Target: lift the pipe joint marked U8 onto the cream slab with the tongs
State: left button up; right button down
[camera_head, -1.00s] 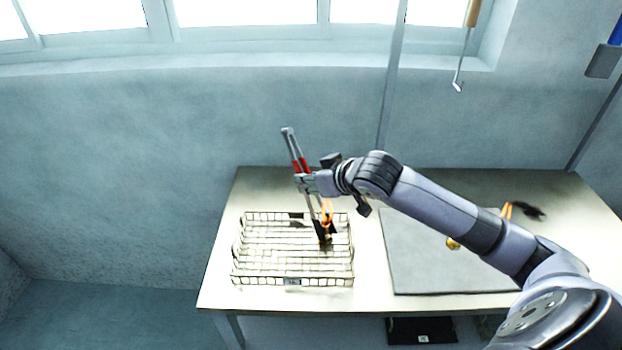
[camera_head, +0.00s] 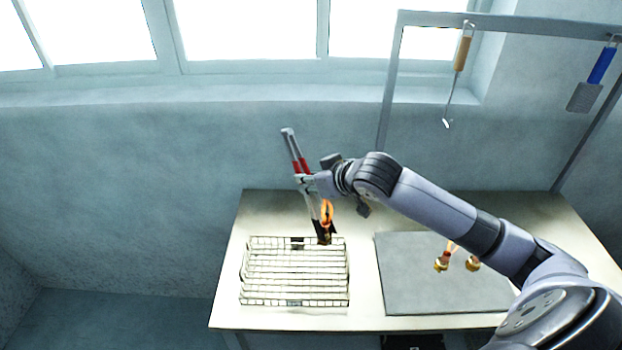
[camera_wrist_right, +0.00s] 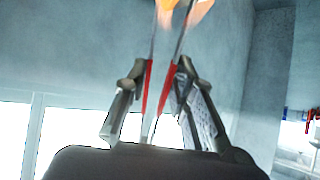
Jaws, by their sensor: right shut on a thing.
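My right gripper (camera_head: 306,183) is shut on the red-handled tongs (camera_head: 298,160), which hang down at a slant over the back right of the wire basket (camera_head: 245,290). At their lower end is a glowing orange piece (camera_head: 327,212) with a dark part below it. In the right wrist view the gripper (camera_wrist_right: 158,92) clasps the red handles, and the orange piece (camera_wrist_right: 185,12) shows at the far tips. I cannot read a U8 mark. A flat grey slab (camera_head: 420,290) lies on the table to the right. My left gripper is not in view.
Two brass-coloured pieces (camera_head: 441,264) with an orange glow sit on the slab, near my right arm. A metal frame (camera_head: 388,80) behind the table holds a wooden-handled hook (camera_head: 461,55) and a blue-handled scraper (camera_head: 600,66). The pale table (camera_head: 365,310) is bare between basket and slab.

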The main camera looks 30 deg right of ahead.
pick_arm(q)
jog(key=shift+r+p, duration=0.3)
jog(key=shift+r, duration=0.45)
pick_arm(e)
jog(key=shift+r, duration=0.8)
pick_arm(q)
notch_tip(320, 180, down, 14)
jog(key=b, duration=1.4)
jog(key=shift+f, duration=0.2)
pick_arm(e)
jog(key=s+a, duration=0.2)
jog(key=a, duration=0.4)
jog(key=s+a+m+h, duration=0.1)
jog(key=s+a, duration=0.2)
jog(key=a, duration=0.3)
jog(key=shift+s+f+m, duration=0.15)
jog(key=shift+s+m, duration=0.1)
jog(key=shift+m, duration=0.05)
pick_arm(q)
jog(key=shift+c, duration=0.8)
pick_arm(e)
jog(key=shift+a, duration=0.1)
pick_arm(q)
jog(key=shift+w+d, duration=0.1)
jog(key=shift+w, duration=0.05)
pick_arm(e)
jog(key=shift+w, duration=0.15)
